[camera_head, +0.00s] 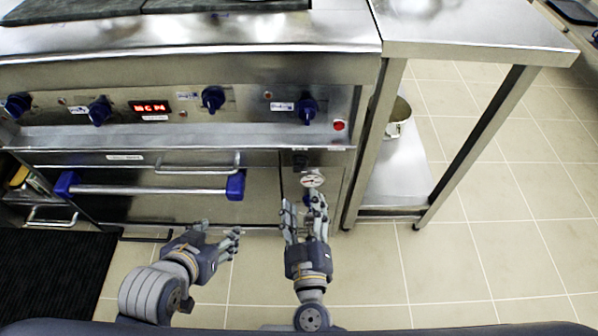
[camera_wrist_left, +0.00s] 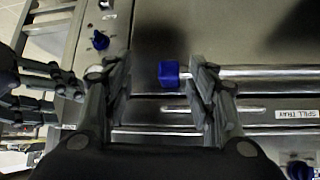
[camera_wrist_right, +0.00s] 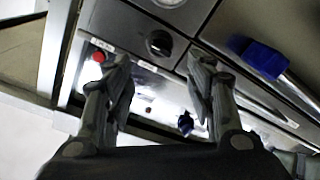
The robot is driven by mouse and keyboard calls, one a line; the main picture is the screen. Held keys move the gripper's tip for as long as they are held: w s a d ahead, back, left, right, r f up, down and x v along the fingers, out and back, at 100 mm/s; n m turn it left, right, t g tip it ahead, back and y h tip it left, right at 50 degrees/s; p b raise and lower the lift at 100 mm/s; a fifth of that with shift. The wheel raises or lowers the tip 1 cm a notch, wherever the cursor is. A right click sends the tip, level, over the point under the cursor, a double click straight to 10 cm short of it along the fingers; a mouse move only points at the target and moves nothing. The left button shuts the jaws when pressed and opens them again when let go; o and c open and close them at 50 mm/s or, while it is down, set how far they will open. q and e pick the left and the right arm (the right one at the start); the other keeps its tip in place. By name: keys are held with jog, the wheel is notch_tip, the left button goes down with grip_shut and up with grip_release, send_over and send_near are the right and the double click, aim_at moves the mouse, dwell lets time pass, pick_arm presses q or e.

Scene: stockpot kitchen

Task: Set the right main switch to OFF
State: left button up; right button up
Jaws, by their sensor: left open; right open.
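A small panel right of the oven door carries a black rotary knob (camera_head: 300,160), which I take to be the right main switch. The knob shows larger in the right wrist view (camera_wrist_right: 159,43), with a light mark; its setting is too small to read. My right gripper (camera_head: 304,205) is open and empty in front of this panel, below the knob. In the right wrist view the knob lies between and beyond the fingertips (camera_wrist_right: 163,82), apart from them. My left gripper (camera_head: 220,236) is open and empty, low before the oven door. Its fingers (camera_wrist_left: 160,75) frame a blue handle end (camera_wrist_left: 168,74) without visible contact.
A round gauge (camera_head: 312,180) sits below the knob. The oven handle bar (camera_head: 150,190) has blue ends. Blue knobs (camera_head: 213,98) and a red button (camera_head: 339,125) line the upper panel. A steel table (camera_head: 470,30) stands right. Floor is clear at right.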

aim_at(300, 172)
jog(key=w, duration=0.8)
jog(key=shift+w+a, duration=0.3)
jog(key=shift+w, duration=0.1)
pick_arm(q)
jog(key=shift+s+a+f+g, duration=0.2)
jog(key=shift+s+f+g, duration=0.15)
jog(key=shift+s, duration=0.25)
jog(key=shift+s+a+f+g, duration=0.15)
jog(key=shift+s+f+g, duration=0.15)
jog(key=shift+s, duration=0.3)
pick_arm(e)
jog(key=shift+w, duration=0.65)
jog(key=c, duration=1.1)
